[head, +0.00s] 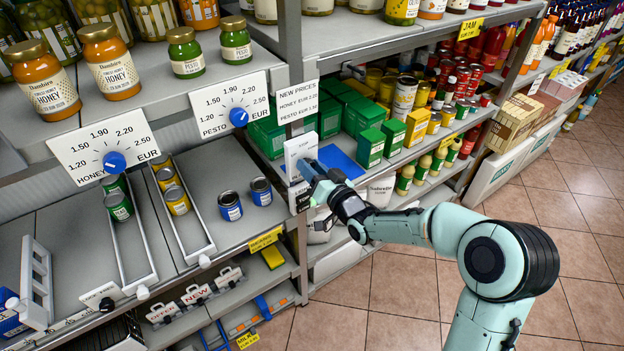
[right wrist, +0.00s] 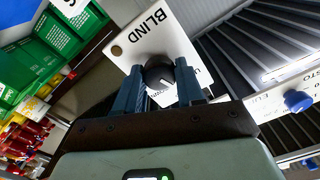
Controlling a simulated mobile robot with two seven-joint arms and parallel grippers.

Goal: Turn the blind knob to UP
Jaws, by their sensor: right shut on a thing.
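The blind knob (right wrist: 158,71) is dark and round on a white plate marked BLIND (right wrist: 146,41) in the right wrist view. My right gripper (right wrist: 160,82) is shut on this knob, one blue finger on each side of it. In the head view my right gripper (head: 311,174) reaches the white plate (head: 300,151) on the shelf post, and the knob is hidden behind the fingers. Which mark the knob points to is not clear, as the gripper covers much of the plate. My left gripper is not in view.
Two dial plates with blue knobs, for honey (head: 113,161) and pesto (head: 238,117), are on the shelf edge to the left. Green boxes (head: 370,147) stand close to the right of the post. The tiled floor (head: 400,300) in front is clear.

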